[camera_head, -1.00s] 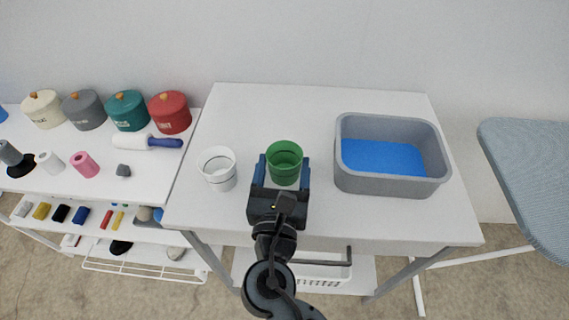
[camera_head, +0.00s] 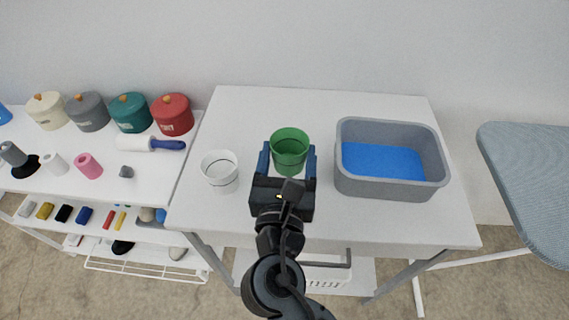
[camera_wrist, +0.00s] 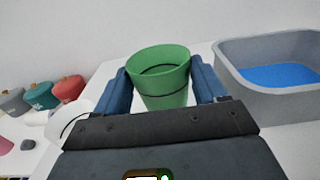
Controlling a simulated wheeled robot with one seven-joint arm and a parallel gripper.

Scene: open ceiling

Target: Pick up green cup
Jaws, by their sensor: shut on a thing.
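The green cup (camera_head: 290,150) is upright between the two blue fingers of my gripper (camera_head: 287,158), above the white table. In the wrist view the green cup (camera_wrist: 162,78) fills the space between the fingertips (camera_wrist: 165,85), one finger on each side. My gripper is shut on it. The cup's lower part is partly hidden by the gripper body in the wrist view.
A white cup (camera_head: 220,171) stands just left of my gripper on the white table (camera_head: 260,104). A grey bin (camera_head: 391,186) with a blue inside stands to the right. A shelf (camera_head: 60,190) with several pots is at the left, an ironing board (camera_head: 530,180) at the far right.

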